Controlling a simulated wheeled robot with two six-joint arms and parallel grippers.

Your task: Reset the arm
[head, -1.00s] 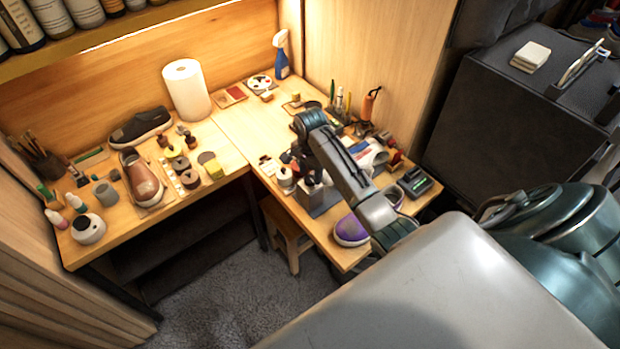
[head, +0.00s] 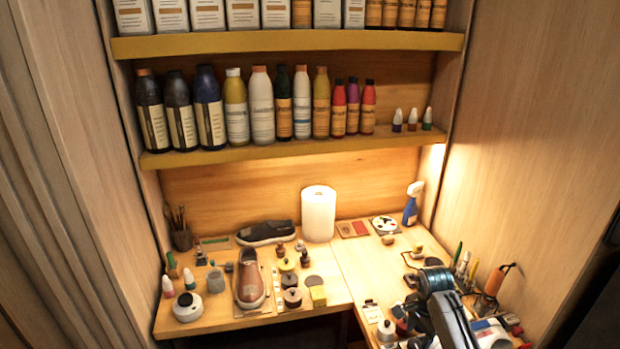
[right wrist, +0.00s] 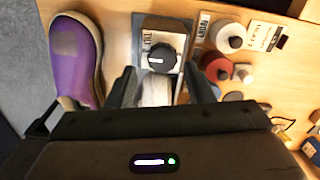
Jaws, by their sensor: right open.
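My right gripper (right wrist: 162,88) shows in the right wrist view. It is open, its two dark fingers apart and nothing held between them. A grey device with a black knob (right wrist: 157,57) lies beyond and between the fingers. A purple shoe (right wrist: 76,55) is left of the fingers, apart from them. My left arm and gripper are not in view.
Small tools crowd the right side near my arm. Shelves of bottles (head: 262,105) are above.

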